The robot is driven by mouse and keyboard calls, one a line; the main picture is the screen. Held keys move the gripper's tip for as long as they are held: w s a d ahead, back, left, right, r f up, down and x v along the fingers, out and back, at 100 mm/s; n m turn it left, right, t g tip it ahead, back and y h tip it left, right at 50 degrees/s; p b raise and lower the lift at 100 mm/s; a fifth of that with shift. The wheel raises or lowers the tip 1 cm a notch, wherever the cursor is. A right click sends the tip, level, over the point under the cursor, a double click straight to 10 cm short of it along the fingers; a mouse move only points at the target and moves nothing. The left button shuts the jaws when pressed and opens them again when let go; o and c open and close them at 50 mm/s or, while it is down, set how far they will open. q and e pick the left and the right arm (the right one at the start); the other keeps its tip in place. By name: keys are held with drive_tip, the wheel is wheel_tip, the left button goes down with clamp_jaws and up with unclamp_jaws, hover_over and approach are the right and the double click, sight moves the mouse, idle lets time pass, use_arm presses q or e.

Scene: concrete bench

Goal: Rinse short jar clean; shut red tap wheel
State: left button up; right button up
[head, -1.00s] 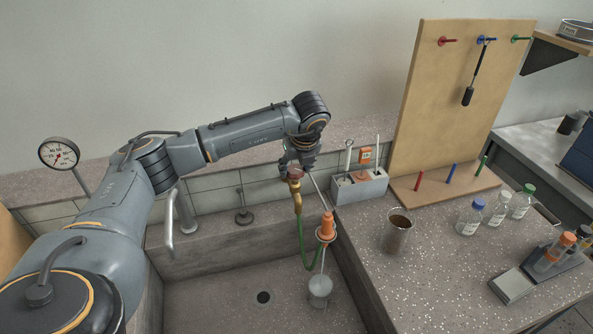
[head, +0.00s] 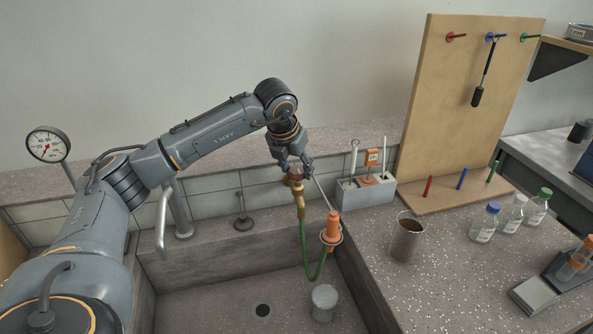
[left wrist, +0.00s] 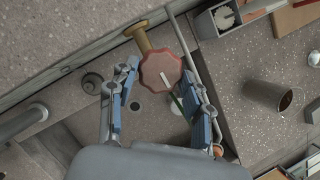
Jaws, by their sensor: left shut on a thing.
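The red tap wheel (head: 296,172) sits on a brass tap (head: 300,205) at the back right of the sink. In the left wrist view the wheel (left wrist: 160,71), with a white mark on it, lies between the fingers. My left gripper (head: 295,166) is shut on this wheel and partly hides it in the head view. A short pale jar (head: 324,301) stands on the sink floor, below the orange nozzle (head: 332,228). A green hose (head: 316,276) links tap and nozzle. I cannot tell whether the jar is clean. My right gripper is out of view.
A beaker with brown contents (head: 406,240) stands on the right counter, near the sink edge. A grey holder (head: 366,194) with tools stands behind it. Capped bottles (head: 484,224) and a pegboard (head: 465,110) are farther right. The sink floor left of the drain (head: 262,310) is clear.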

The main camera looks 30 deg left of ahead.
use_arm(q)
drive_tip(key=shift+m, duration=0.3)
idle(0.4)
drive_tip(key=o, duration=1.2)
drive_tip(key=shift+c, duration=0.2)
drive_tip(key=v, duration=1.2)
drive_tip(key=shift+a, duration=0.2)
